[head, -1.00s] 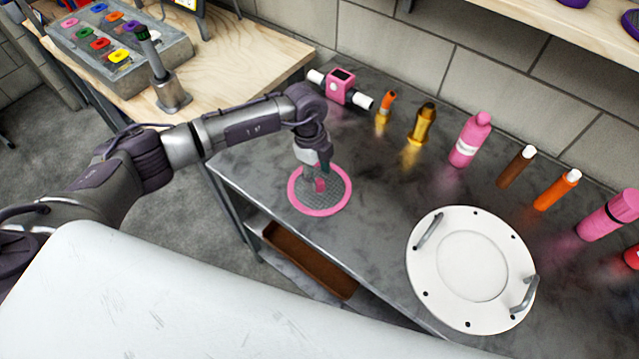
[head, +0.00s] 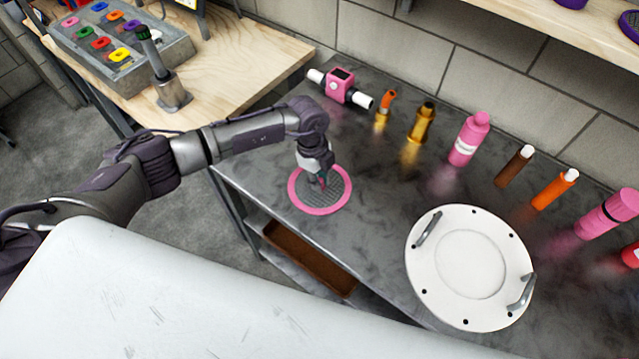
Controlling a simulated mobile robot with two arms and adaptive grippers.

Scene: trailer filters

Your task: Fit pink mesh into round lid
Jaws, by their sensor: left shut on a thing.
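The pink mesh (head: 335,197) is a round grey mesh disc with a pink rim, at the left part of the dark metal table. My left gripper (head: 321,184) points down over its middle and is shut on the pink piece at its centre. I cannot tell whether the mesh touches the table. The round lid (head: 428,285) is white with a shallow round recess, two metal handles and small dark holes around its edge. It lies on the table to the right, apart from the mesh. My right gripper is not in view.
Several bottles, such as a pink one (head: 468,140) and an orange one (head: 555,190), stand along the table's back. A pink device (head: 340,86) with white ends is at the back left. The table (head: 375,215) is clear between mesh and lid.

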